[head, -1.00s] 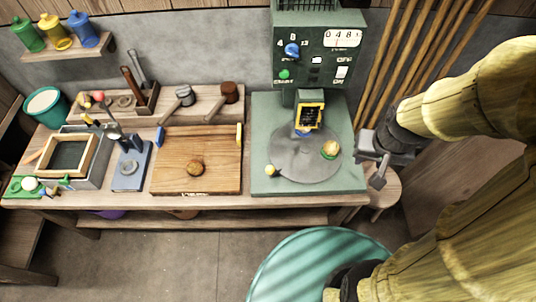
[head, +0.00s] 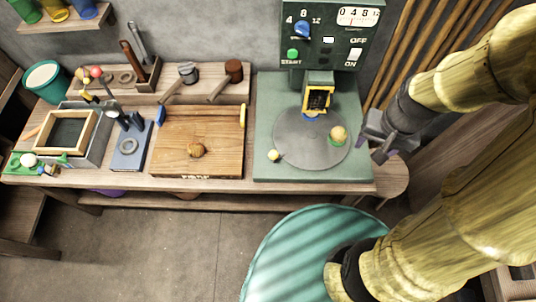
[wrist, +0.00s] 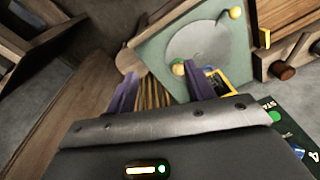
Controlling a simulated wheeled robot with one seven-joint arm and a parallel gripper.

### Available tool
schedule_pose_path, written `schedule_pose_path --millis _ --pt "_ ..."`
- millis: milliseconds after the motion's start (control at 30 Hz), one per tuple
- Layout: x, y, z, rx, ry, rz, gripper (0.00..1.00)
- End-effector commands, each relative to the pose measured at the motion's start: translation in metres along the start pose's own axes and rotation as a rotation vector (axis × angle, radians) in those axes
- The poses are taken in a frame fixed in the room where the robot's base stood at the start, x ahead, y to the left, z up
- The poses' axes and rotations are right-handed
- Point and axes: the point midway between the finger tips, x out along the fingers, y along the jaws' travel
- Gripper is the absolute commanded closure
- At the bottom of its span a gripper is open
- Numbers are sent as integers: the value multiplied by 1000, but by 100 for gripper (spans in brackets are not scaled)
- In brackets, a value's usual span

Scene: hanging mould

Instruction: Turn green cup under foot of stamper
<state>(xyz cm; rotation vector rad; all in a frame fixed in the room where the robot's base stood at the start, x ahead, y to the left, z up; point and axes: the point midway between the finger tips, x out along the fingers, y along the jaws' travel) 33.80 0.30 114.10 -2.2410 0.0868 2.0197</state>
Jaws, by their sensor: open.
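The green cup (head: 336,141) stands on the round grey turntable (head: 300,150), right of its middle, with a tan ball on top. The stamper (head: 290,80) is the green machine behind; its yellow-framed head (head: 318,97) and blue foot (head: 309,117) hang over the turntable's back edge. The cup is to the right and front of the foot, not under it. My gripper (head: 376,148) is open and empty, right of the green base and apart from the cup. In the wrist view the cup (wrist: 178,67) shows beyond the jaws (wrist: 160,95), near the right jaw.
A small yellow knob (head: 274,155) sits at the turntable's front-left edge. A wooden board (head: 200,125) lies to the left on the bench. A round wooden stool (head: 398,172) stands right of the bench beneath my gripper. Poles (head: 405,40) lean on the wall behind.

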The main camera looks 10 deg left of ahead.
Motion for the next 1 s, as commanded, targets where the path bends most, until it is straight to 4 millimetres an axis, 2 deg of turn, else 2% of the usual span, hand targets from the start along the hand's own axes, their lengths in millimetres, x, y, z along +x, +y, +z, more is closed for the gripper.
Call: schedule_pose_path --millis 33,200,400,533,767,1000 --pt "30 0 6 54 -56 -13 47" --pt "94 -9 26 278 -275 -84 47" --pt "158 -31 42 537 -538 -194 47" --pt "194 -48 45 699 -709 -281 47" --pt "251 -77 31 967 -1004 -471 47" --pt "304 -92 -6 1208 -1294 -720 47"
